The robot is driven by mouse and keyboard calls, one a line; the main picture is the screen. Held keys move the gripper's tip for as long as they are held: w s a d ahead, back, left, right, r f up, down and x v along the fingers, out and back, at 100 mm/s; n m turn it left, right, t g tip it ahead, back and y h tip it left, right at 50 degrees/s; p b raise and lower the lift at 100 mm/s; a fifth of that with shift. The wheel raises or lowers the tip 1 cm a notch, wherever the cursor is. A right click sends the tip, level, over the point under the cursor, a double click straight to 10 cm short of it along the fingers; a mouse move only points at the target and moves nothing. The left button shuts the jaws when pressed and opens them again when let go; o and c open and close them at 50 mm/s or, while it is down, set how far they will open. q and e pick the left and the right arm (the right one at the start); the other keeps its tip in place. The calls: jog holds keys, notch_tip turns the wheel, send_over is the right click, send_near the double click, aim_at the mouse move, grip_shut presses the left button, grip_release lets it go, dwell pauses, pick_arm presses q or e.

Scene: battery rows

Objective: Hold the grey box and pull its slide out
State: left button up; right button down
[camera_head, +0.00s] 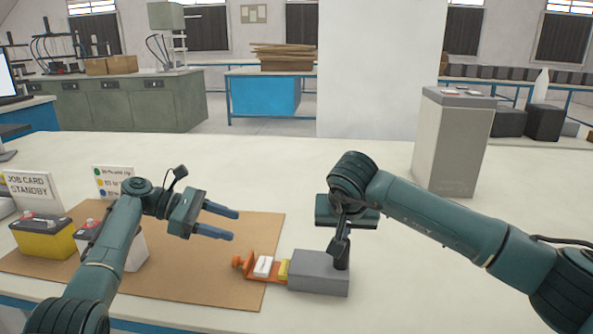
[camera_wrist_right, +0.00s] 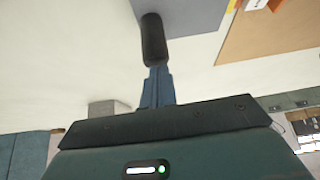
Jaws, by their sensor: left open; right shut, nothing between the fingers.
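The grey box (camera_head: 318,273) lies on the table at the mat's right edge. Its orange slide (camera_head: 249,272) sticks out to the left, bearing a white block (camera_head: 263,266) and a yellow block (camera_head: 284,269). My right gripper (camera_head: 341,256) is shut and points down at the box's right part; I cannot tell whether it touches. In the right wrist view its fingers (camera_wrist_right: 153,45) end in a dark tip before the grey box (camera_wrist_right: 185,12). My left gripper (camera_head: 236,225) is open and empty, above the mat, up and left of the slide's orange end knob.
A brown mat (camera_head: 200,285) covers the front left of the table. A yellow battery (camera_head: 43,238) and a white battery (camera_head: 132,250) stand on it, with sign cards behind. A tall grey case (camera_head: 447,145) stands at the back right. The table's middle is clear.

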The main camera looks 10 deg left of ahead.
jog(key=shift+r+p, duration=1.65)
jog(key=shift+r, duration=1.15)
